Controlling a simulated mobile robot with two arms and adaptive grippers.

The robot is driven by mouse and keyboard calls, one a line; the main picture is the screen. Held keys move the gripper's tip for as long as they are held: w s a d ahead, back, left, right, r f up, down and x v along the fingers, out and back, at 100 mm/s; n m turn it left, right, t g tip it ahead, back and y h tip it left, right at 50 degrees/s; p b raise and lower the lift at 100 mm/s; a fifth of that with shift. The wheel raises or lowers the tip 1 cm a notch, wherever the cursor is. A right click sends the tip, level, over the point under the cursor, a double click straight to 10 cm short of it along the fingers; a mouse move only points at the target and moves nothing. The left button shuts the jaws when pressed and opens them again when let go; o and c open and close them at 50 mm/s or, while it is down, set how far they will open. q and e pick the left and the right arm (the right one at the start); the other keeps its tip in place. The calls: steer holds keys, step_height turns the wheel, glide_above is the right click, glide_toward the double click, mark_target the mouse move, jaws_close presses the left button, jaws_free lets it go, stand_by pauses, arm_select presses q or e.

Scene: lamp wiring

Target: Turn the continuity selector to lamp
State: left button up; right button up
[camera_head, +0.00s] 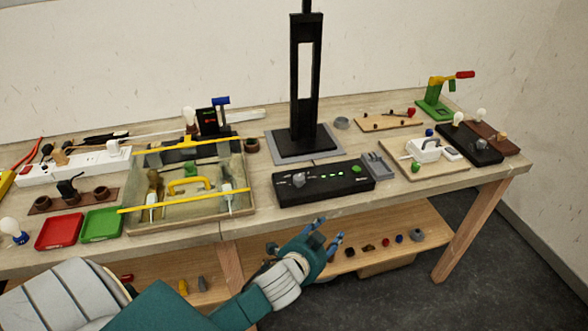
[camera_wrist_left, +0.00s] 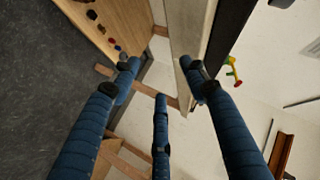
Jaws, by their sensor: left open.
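The black tester box (camera_head: 323,190) sits near the front edge of the bench in the head view. It carries a grey selector knob (camera_head: 298,180) at its left, a row of lit green lights in the middle and a green button (camera_head: 356,169) at its right. Lettering by the knob is too small to read. My left gripper (camera_head: 328,233) is open and empty, in front of the bench edge and below the box, apart from it. In the left wrist view its blue fingers (camera_wrist_left: 160,75) are spread with nothing between them. My right gripper is not in view.
A tall black stand (camera_head: 305,95) rises behind the box. A tray with yellow bars (camera_head: 245,207) stands to its left, with red (camera_head: 60,231) and green (camera_head: 102,224) trays beyond. A grey holder (camera_head: 378,165) adjoins its right end. A lower shelf (camera_head: 375,252) holds small parts.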

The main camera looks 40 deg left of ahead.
arm_select(q)
steer(key=w+d+r+m+t+h, duration=0.25)
steer(key=w+r+m, duration=0.25)
steer(key=r, duration=0.4)
steer(key=w+d+r+m+t+h, duration=0.25)
steer(key=w+r+m, duration=0.25)
steer(key=r, duration=0.3)
steer(key=w+d+r+m+h, duration=0.1)
steer(key=d+r+m+h, duration=0.3)
steer(key=r+m+h, duration=0.4)
steer(key=m+g+y+p, duration=0.1)
steer(key=m+g+y, duration=0.8)
steer(key=m+g, duration=0.85)
glide_toward(297, 177)
steer(key=f+t+p, duration=0.1)
steer(key=f, duration=0.1)
steer(key=d+f+m+p, duration=0.1)
steer(key=f, duration=0.2)
steer(key=d+f+m+t+p, duration=0.1)
steer(key=f, duration=0.2)
steer(key=shift+s+f+m+t, duration=0.15)
steer(key=shift+f+m+t, duration=0.1)
steer(key=shift+t, duration=0.1)
steer(key=shift+r, duration=0.1)
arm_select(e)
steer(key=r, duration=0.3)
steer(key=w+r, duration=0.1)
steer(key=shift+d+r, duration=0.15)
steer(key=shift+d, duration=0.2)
